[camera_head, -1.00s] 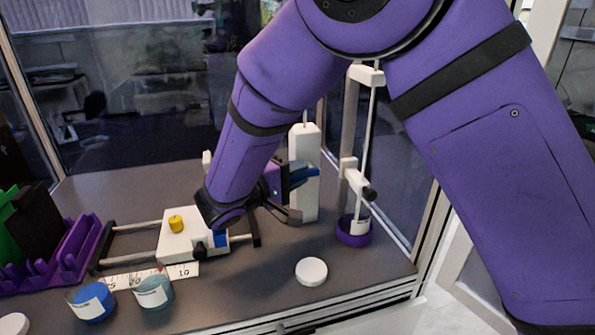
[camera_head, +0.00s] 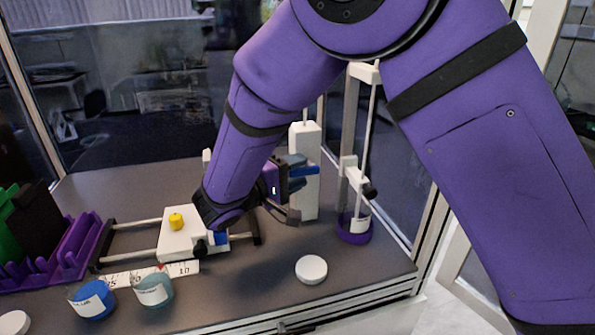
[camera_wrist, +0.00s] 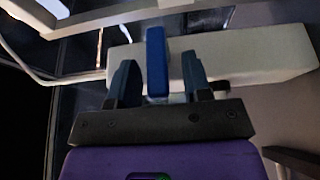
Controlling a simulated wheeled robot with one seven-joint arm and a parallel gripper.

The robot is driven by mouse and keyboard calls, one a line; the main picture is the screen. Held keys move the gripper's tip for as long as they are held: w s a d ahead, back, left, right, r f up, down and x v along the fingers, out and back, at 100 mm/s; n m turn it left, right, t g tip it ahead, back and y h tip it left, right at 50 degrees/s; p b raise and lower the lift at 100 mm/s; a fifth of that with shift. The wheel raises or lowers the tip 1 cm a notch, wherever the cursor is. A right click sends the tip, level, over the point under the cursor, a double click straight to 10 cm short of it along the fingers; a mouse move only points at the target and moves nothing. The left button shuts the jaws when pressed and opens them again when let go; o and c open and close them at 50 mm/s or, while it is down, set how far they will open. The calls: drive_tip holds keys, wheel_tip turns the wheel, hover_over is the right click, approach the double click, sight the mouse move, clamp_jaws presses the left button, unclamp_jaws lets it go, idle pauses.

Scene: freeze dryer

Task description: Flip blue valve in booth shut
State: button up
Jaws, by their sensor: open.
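The blue valve handle (camera_wrist: 157,62) sticks out from a white upright block (camera_wrist: 255,55) in the wrist view. In the head view the white block (camera_head: 304,185) stands at the back of the booth, and part of the blue handle (camera_head: 305,171) shows on it. My gripper (camera_wrist: 157,75) is open, with one finger on each side of the blue handle. Small gaps show between the handle and both fingers. In the head view my gripper (camera_head: 296,178) is at the block's front, partly hidden by my arm.
A white slide with a yellow knob (camera_head: 176,221) lies left of my arm. A stand with a purple-based vial (camera_head: 354,229) is to the right. A white disc (camera_head: 311,269), two labelled jars (camera_head: 92,300) and a purple rack (camera_head: 70,255) are nearer the front. Glass walls enclose the booth.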

drive_tip(key=v, duration=1)
drive_tip(key=shift+s+a, duration=0.15)
drive_tip(key=shift+s, duration=0.05)
